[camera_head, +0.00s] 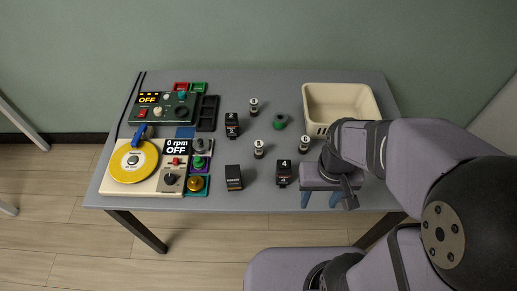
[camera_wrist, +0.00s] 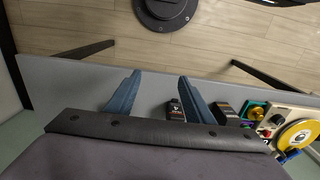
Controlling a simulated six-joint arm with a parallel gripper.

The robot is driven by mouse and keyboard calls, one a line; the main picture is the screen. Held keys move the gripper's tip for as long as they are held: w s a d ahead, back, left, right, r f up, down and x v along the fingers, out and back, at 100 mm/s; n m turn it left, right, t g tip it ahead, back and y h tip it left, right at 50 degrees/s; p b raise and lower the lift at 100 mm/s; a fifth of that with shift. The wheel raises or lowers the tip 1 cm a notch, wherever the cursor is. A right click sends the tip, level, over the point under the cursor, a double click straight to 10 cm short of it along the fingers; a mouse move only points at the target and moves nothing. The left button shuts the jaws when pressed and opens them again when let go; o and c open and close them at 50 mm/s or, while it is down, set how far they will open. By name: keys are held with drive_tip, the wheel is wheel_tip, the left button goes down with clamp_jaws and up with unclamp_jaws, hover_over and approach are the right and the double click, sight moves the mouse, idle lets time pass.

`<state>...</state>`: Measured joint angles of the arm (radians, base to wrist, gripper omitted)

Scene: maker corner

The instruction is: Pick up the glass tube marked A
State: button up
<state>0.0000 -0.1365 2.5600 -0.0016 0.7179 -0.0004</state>
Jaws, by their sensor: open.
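Three small tubes with dark parts and pale lettered labels stand on the grey table: a back tube (camera_head: 254,105), a middle tube (camera_head: 259,149) and a right tube (camera_head: 305,143). The letters are too small to read surely, so I cannot tell which is A. My gripper (camera_head: 319,200) is open, its two blue fingers apart over the table's front edge, to the right and in front of the tubes. It also shows in the wrist view (camera_wrist: 160,76), with nothing between the fingers. No tube is clear in the wrist view.
Black numbered boxes (camera_head: 284,174) stand left of my gripper. A cream bin (camera_head: 341,105) is at the back right, with a green ring (camera_head: 280,121) left of it. A yellow disc machine (camera_head: 134,160) and a green control box (camera_head: 164,111) fill the left. Bare table (camera_head: 220,90) shows at the back.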

drive_tip(key=m+t+y+b, duration=0.45)
drive_tip(key=m+y, duration=0.75)
drive_tip(key=m, duration=1.2)
approach(261, 144)
drive_tip(key=shift+n+t, duration=0.3)
drive_tip(key=shift+t, duration=0.45)
drive_tip(key=shift+s+f+p+x, duration=0.1)
drive_tip(key=shift+s+p+x, duration=0.1)
drive_tip(key=shift+p+x, duration=0.95)
drive_tip(key=shift+s+f+p+x, duration=0.15)
drive_tip(key=shift+p+x, duration=0.55)
drive_tip(key=shift+x, duration=0.8)
drive_tip(key=shift+s+p+x, duration=0.2)
drive_tip(key=shift+p+x, duration=0.75)
drive_tip(key=shift+x, duration=0.35)
drive_tip(key=shift+a, duration=0.15)
